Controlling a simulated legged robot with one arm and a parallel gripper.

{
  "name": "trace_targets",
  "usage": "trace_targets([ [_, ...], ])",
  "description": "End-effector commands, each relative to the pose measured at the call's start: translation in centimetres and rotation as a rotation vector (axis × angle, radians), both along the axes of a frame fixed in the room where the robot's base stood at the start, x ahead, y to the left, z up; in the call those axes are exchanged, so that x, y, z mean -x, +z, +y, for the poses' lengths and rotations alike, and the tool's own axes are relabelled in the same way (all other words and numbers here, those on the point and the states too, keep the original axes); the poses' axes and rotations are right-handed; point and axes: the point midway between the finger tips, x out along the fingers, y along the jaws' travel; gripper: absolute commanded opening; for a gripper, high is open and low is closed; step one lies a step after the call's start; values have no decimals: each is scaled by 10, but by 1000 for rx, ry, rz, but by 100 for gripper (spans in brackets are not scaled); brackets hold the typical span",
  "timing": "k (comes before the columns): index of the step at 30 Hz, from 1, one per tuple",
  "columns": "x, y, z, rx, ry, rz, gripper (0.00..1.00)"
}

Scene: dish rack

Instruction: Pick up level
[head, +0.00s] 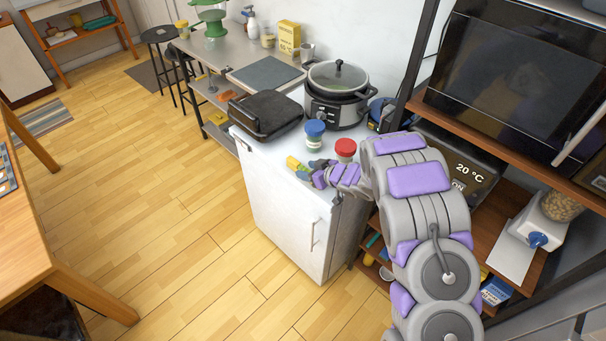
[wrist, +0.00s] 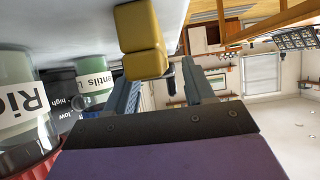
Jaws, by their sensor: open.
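A small yellow block-shaped thing, which I take to be the level (head: 294,163), is on the white top of a low cabinet, near its front edge. In the wrist view the yellow level (wrist: 141,40) is close ahead of my gripper (wrist: 162,78), with two joined blocks showing. My gripper (head: 309,169) is open, low over the cabinet top beside the level. In the wrist view the level is nearer the left finger, and the gap between the fingers looks empty. I cannot tell whether a finger touches it.
A blue-lidded jar (head: 314,136) and a red-lidded jar (head: 345,150) stand close behind my gripper. A slow cooker (head: 336,95) and a black appliance (head: 266,114) take up the cabinet's back. A shelf with a microwave (head: 515,75) is at right. The wooden floor (head: 150,200) is clear.

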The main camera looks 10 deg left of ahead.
Motion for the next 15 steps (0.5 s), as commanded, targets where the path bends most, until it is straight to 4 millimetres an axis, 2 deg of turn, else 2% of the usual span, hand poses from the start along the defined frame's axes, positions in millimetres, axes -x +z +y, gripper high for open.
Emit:
trace_targets([
  [1, -4, -8, 7, 0, 1, 0, 53],
  [5, -14, -13, 17, -1, 1, -3, 53],
  [13, -16, -14, 20, 0, -1, -3, 53],
  [15, -16, -14, 21, 0, -1, -2, 46],
])
